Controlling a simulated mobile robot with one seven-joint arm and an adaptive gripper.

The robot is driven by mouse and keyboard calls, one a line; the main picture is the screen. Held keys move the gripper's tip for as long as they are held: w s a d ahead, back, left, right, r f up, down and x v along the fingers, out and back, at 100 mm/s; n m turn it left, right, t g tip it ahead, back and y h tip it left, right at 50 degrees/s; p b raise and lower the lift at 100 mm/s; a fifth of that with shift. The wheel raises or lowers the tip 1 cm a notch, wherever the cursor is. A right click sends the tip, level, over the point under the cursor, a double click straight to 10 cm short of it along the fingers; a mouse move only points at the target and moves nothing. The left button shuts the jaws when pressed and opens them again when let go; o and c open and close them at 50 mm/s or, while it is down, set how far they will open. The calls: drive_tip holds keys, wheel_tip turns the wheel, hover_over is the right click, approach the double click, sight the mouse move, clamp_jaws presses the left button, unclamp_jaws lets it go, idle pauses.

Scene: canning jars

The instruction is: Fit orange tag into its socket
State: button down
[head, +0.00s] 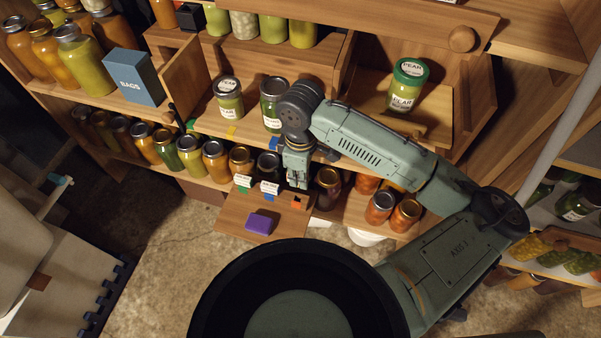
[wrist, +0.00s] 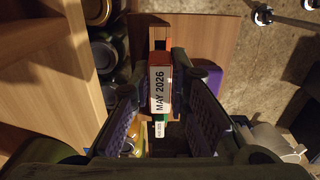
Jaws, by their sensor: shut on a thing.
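The orange tag (wrist: 161,90) has a white face reading MAY 2026 and orange edges in the wrist view. My gripper (wrist: 163,72) is shut on it, with a purple-padded finger on each side. In the head view my gripper (head: 297,183) points down at the right end of a row of tags by the wooden board (head: 232,222). A bit of orange (head: 298,199) shows just below the fingers. A wooden piece with a dark slot (wrist: 159,44) lies just beyond the tag in the wrist view. I cannot tell whether the tag is seated in a socket.
Tags with green (head: 243,189) and blue (head: 268,195) under white labels stand left of my gripper. A purple block (head: 261,222) lies on the board. Jars, including a dark one (head: 327,187) close to the right of my gripper, line the shelf behind.

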drive_tip(key=shift+f+b, duration=2.3)
drive_tip(key=shift+f, duration=0.85)
drive_tip(key=shift+f+b, duration=1.2)
drive_tip(key=shift+f, duration=0.5)
idle(0.7)
drive_tip(key=c, duration=1.5)
unclamp_jaws()
drive_tip(key=shift+o, duration=0.2)
drive_tip(key=shift+r, duration=0.1)
wheel_tip(320, 180, up, 12)
drive_tip(key=shift+f, duration=0.1)
